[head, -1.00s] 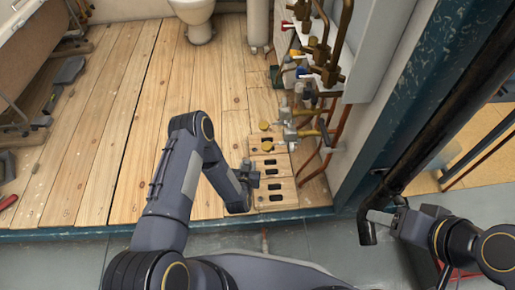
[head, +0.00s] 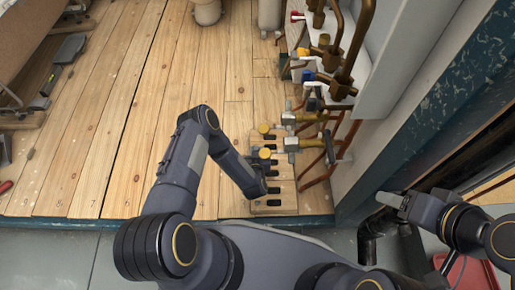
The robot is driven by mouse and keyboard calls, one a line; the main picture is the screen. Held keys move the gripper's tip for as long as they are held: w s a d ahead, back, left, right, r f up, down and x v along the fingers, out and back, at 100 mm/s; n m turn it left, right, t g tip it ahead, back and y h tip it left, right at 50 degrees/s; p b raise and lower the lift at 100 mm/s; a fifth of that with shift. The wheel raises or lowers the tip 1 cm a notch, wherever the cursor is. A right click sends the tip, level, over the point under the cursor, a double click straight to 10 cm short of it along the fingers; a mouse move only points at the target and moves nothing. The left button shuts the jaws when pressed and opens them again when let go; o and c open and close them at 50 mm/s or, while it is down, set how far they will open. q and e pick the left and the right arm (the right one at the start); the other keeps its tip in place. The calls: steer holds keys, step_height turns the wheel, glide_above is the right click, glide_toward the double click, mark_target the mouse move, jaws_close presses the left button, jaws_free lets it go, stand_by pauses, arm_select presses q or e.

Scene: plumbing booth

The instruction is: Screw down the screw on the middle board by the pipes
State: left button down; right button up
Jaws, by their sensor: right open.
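Short wooden boards with dark slots lie by the pipes at the floor's front right; the middle board (head: 287,187) is partly covered by my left gripper. I cannot make out a screw on it. My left gripper (head: 264,167) is low over the left part of these boards, its fingers small and dark, so its opening cannot be told. I cannot tell whether it touches a board. My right gripper (head: 388,198) is at the right, beyond the floor's edge, open and apart from the boards.
A white wall panel (head: 395,60) and a dark blue frame (head: 440,100) rise at the right.

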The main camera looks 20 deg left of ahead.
arm_select(q)
step_height(320, 180, down, 6)
steer(key=s+d+m+g+h+b, duration=0.2)
steer(key=m+g+h+b, duration=0.6)
steer(key=m+g+h, duration=0.95)
step_height(320, 180, up, 8)
steer(key=m+t+y+p, duration=0.1)
steer(key=t+p, duration=0.5)
steer(key=t, duration=0.1)
steer(key=shift+w+f, duration=0.15)
steer(key=shift+w, duration=0.05)
